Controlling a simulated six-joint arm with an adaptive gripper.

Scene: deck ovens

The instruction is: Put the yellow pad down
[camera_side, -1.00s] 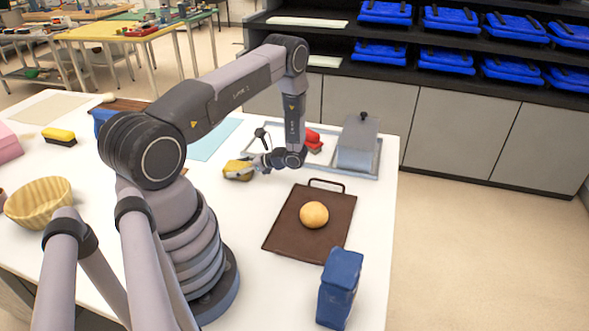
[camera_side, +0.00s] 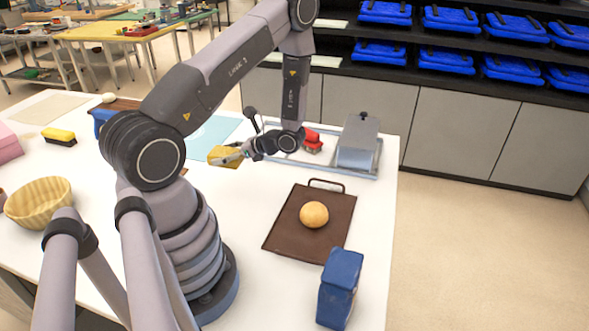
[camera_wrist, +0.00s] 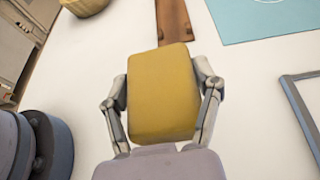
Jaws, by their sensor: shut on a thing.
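The yellow pad (camera_side: 223,155) is a yellow block. My gripper (camera_side: 236,154) is shut on it, at the middle of the white table. In the wrist view the yellow pad (camera_wrist: 162,92) fills the centre, with one finger of my gripper (camera_wrist: 163,100) along each side. In the side view the pad looks a little above the table top, near the front edge of the light blue sheet. The exact gap under it cannot be told.
A light blue sheet (camera_side: 214,130) lies behind the pad. A brown board (camera_side: 283,222) carries a bread ball (camera_side: 314,214). A wooden bowl (camera_side: 38,203) stands left.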

